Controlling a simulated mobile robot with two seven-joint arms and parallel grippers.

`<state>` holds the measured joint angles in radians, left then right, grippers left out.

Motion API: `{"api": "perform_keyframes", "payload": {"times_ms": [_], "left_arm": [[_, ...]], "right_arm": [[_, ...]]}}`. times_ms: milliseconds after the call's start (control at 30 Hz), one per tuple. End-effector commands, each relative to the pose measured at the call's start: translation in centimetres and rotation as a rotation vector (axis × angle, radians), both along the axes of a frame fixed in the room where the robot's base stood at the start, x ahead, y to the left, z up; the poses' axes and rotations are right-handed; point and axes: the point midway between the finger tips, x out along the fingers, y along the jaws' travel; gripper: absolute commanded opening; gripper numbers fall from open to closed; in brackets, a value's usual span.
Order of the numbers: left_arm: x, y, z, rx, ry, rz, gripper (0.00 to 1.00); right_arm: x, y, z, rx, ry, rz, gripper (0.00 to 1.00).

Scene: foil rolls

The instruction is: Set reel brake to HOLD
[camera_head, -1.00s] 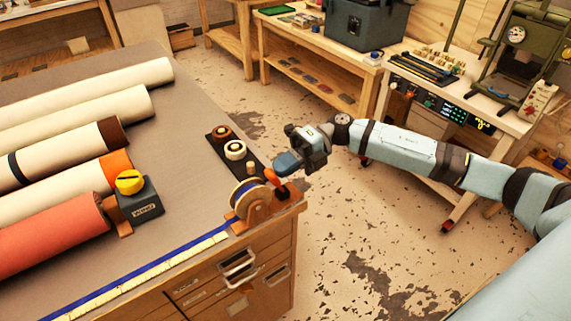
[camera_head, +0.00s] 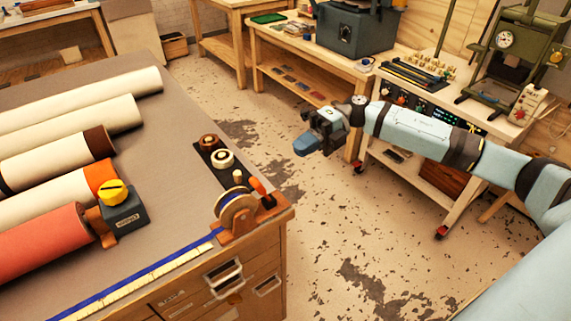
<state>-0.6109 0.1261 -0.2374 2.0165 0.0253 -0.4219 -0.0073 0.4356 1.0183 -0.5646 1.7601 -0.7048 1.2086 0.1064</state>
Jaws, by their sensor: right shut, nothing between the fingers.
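The reel (camera_head: 236,212) stands on an orange-brown bracket at the near right corner of the grey-topped bench. Blue-edged tape runs from it along the front edge. A small red-orange lever (camera_head: 257,186) sticks up beside the reel and tilts left. A HOLD mark cannot be made out. A dark box (camera_head: 124,215) with a yellow knob (camera_head: 112,192) stands left of the reel; its label is too small to read. My right gripper (camera_head: 303,147) is shut and empty, over the floor right of the bench, apart from the lever. My left gripper is not in view.
Several rolls (camera_head: 75,122) lie along the bench's left side. A black strip (camera_head: 214,156) with two round knobs lies behind the reel. A wooden table (camera_head: 290,45) with a dark case and a white cart (camera_head: 450,110) stand behind my right arm. Floor right of the bench is clear.

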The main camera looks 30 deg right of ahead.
Motion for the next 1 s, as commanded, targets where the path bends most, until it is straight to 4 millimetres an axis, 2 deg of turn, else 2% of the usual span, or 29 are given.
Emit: {"api": "perform_keyframes", "payload": {"times_ms": [100, 300, 1000], "left_arm": [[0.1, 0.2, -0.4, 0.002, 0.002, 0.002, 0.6], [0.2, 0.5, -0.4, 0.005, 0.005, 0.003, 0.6], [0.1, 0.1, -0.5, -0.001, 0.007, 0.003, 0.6]], "right_arm": [[0.2, -2.1, 0.7, -0.002, -0.001, -0.001, 0.0], [0.3, -3.9, 1.6, -0.001, 0.0, -0.001, 0.0], [0.3, -4.2, 1.7, 0.0, -0.001, 0.0, 0.0]]}}
